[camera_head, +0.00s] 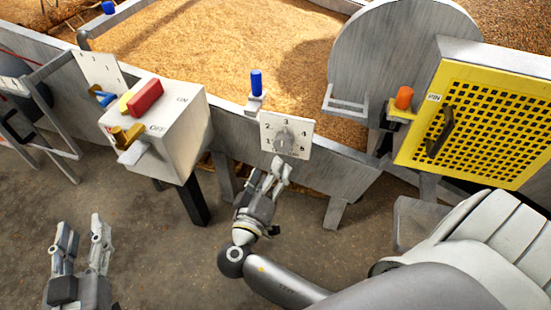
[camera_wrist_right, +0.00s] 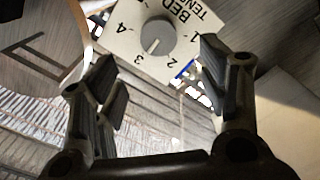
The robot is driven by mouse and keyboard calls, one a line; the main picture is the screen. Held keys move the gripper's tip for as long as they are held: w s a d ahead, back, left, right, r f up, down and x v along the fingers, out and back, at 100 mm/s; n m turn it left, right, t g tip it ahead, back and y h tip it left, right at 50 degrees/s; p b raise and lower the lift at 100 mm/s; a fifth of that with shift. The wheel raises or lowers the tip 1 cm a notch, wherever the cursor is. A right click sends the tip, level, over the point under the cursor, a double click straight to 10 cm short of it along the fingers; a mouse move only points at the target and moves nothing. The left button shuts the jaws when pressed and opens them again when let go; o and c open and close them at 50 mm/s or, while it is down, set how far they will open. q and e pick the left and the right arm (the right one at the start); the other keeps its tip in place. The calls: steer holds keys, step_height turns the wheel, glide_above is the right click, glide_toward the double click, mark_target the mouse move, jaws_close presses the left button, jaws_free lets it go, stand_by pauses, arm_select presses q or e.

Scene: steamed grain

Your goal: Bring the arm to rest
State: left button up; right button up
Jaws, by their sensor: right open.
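My right gripper (camera_head: 276,168) is open and empty, just below the white numbered dial plate (camera_head: 304,131). The grey round knob (camera_head: 284,141) is on this plate. In the right wrist view the knob (camera_wrist_right: 156,36) lies beyond the two spread fingertips of the right gripper (camera_wrist_right: 158,68), apart from them. The plate there reads "BED" and part of another word. The knob's exact setting is hard to read. My left gripper (camera_head: 81,226) is at the lower left over the floor, with its fingers apart and nothing between them. My right arm (camera_head: 285,287) reaches in from the lower right.
A white control box (camera_head: 163,128) with a red block and yellow handle stands left of the dial. A grain-filled bed (camera_head: 220,50) lies behind. A blue peg (camera_head: 256,83) stands above the dial. A yellow grate (camera_head: 485,125) is at right. Bare floor (camera_head: 160,240) separates the grippers.

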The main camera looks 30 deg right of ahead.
steer(key=shift+v, duration=0.8)
